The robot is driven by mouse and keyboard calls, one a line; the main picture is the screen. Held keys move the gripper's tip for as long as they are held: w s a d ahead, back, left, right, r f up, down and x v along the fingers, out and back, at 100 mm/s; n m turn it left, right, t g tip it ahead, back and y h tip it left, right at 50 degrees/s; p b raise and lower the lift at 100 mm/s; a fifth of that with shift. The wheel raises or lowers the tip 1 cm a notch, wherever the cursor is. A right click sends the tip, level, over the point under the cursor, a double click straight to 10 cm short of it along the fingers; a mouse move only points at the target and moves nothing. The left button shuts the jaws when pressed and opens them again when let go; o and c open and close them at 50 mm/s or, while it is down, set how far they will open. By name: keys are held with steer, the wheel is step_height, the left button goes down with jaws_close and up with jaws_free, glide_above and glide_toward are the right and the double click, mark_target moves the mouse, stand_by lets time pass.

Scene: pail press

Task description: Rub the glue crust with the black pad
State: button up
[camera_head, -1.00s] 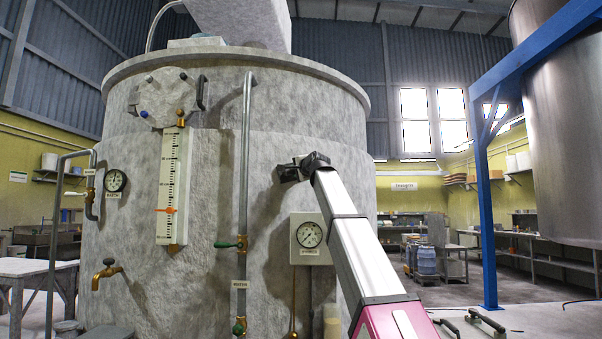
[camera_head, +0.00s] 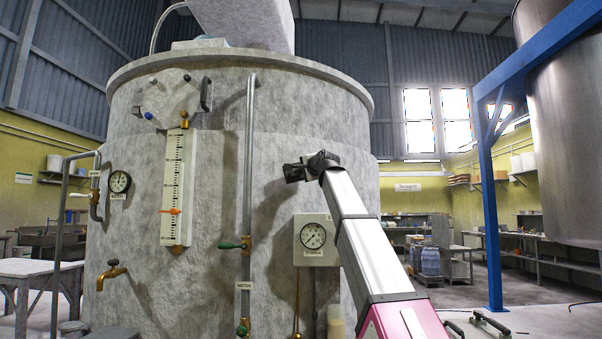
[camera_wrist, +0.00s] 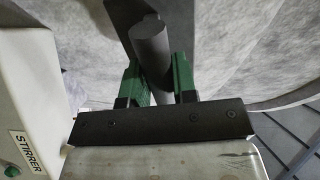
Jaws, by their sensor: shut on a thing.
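My gripper (camera_wrist: 158,85) has green fingers shut on a dark grey cylinder (camera_wrist: 150,45) in the wrist view. I cannot tell whether this is part of the black pad; no flat pad face shows. In the head view my gripper (camera_head: 290,173) is small and dark, in front of the right part of the big grey mottled tank (camera_head: 215,100). The tank's grey wall (camera_wrist: 230,45) lies beyond the cylinder, with a dark band or shadow behind it. I cannot tell whether the cylinder touches the wall. No glue crust can be made out clearly.
A gauge box (camera_head: 301,240) sits below my gripper. A vertical pipe (camera_head: 248,150) with green valve handles and a scale strip (camera_head: 175,190) stand to the left. A box marked STIRRER (camera_wrist: 30,110) is close at left in the wrist view. A blue post (camera_head: 488,210) stands at right.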

steer(key=shift+v, duration=0.85)
steer(key=shift+s, duration=0.1)
steer(key=v, duration=0.3)
stand_by(0.5)
